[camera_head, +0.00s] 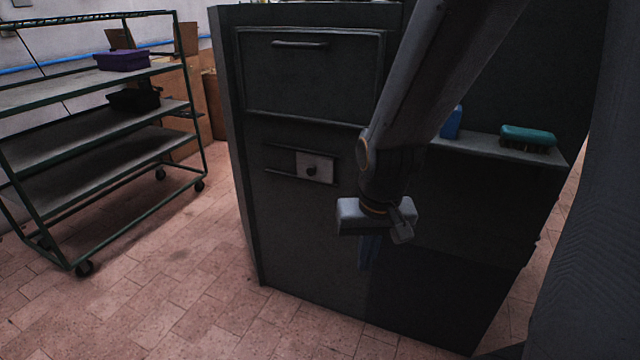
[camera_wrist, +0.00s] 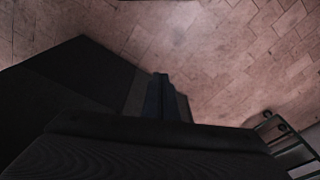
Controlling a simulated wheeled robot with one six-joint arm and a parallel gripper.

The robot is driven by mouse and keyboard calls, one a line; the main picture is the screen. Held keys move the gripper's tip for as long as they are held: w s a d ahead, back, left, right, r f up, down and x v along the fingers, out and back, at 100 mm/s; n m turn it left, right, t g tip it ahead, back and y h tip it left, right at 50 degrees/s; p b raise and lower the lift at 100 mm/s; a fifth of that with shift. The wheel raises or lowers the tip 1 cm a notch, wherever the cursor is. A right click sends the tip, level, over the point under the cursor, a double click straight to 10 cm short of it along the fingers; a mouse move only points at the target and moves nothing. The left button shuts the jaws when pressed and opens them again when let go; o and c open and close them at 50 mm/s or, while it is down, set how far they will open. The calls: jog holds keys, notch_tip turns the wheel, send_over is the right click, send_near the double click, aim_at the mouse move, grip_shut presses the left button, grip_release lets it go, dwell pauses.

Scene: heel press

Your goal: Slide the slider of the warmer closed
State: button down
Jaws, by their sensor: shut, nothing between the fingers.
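The warmer (camera_head: 300,230) is a tall dark cabinet in the head view. Its slider (camera_head: 321,175) is a small light-grey plate with a dark round knob. It sits between two short horizontal rails on the front, toward their right end, and a dark stretch shows between the rails to its left. My gripper (camera_head: 370,254) points down in front of the warmer, lower than the slider and to its right, apart from it. The fingers are shut and empty. They also show in the wrist view (camera_wrist: 165,97), where the slider is not visible.
A drawer-like panel with a bar handle (camera_head: 300,44) is above the slider. A ledge on the right holds a teal brush (camera_head: 528,137) and a blue item (camera_head: 452,122). A wheeled shelf rack (camera_head: 100,160) stands left. Tiled floor between rack and warmer is clear.

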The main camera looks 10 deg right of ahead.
jog(key=w+d+f+m+t+b, duration=0.1)
jog(key=w+f+m+t+b, duration=0.2)
jog(key=w+m+t, duration=0.3)
jog(key=w+f+m+t+b, duration=0.3)
jog(key=w+m+t+b, duration=0.2)
jog(key=w, duration=0.8)
jog(key=w+d+f+m+t+b, duration=0.1)
jog(key=w+f+m+t+b, duration=0.2)
jog(key=w+m+t, duration=0.3)
jog(key=w+b, duration=0.1)
jog(key=w, duration=0.3)
jog(key=shift+w+d+m+t, duration=0.3)
jog(key=shift+w+d, duration=0.05)
jog(key=shift+w, duration=0.1)
send_near(319, 181)
notch_tip(319, 181, up, 4)
jog(key=d, duration=0.2)
jog(key=w+a, duration=0.1)
jog(key=w, duration=0.1)
jog(key=w+a+r, duration=0.1)
jog(key=w+a, duration=0.1)
jog(key=shift+a, duration=0.1)
